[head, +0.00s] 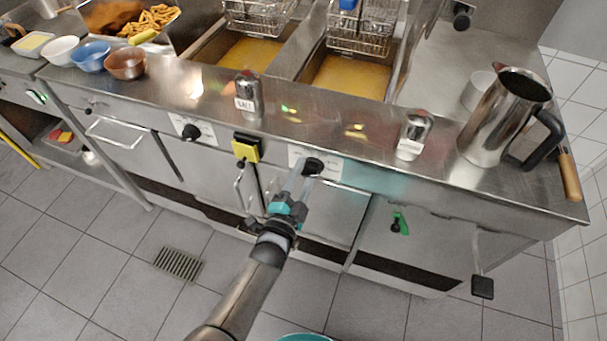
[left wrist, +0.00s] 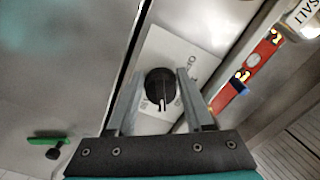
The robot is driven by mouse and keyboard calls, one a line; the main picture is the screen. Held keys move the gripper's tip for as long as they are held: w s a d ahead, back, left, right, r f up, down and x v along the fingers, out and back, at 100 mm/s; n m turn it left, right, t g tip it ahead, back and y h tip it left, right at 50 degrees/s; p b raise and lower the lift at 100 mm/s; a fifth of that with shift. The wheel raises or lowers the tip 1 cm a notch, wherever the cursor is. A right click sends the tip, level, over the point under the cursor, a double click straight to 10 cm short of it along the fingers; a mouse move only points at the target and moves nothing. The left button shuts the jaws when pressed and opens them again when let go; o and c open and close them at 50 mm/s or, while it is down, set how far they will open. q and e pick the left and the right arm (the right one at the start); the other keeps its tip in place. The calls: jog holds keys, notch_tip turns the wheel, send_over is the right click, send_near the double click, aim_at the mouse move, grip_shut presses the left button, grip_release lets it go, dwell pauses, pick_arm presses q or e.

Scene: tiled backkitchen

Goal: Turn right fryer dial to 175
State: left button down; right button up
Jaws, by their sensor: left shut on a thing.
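The right fryer dial (head: 314,166) is a black round knob on a white plate (head: 328,173) on the counter's front panel. In the left wrist view the dial (left wrist: 160,86) has a light mark at its lower edge; the plate's printing is too blurred to read a number. My left gripper (head: 304,168) reaches up to the dial from below, and its fingers (left wrist: 160,100) are shut on the dial from both sides. The left fryer dial (head: 191,132) sits on its own white plate. My right gripper is not in view.
Above the dials are two oil fryers (head: 345,77) with wire baskets. A salt shaker (head: 247,96), another shaker (head: 413,136) and a steel jug (head: 505,118) stand on the counter. A yellow-and-black box (head: 246,148) is on the front panel. The tiled floor in front shows free room.

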pick_arm(q)
jog(key=shift+w+d+r, duration=0.1)
jog(key=shift+d+r, duration=0.1)
jog(key=shift+r, duration=0.15)
jog(key=c, duration=0.7)
grip_release()
jog(key=o, duration=0.4)
jog(key=shift+f, duration=0.15)
jog(key=shift+a+f, duration=0.1)
jog(key=shift+s, duration=0.2)
jog(key=shift+s+a, duration=0.1)
jog(key=shift+s, duration=0.15)
jog(key=p+v, duration=0.2)
jog(key=v, duration=1.2)
jog(key=shift+s+a, duration=0.1)
jog(key=shift+s, duration=0.1)
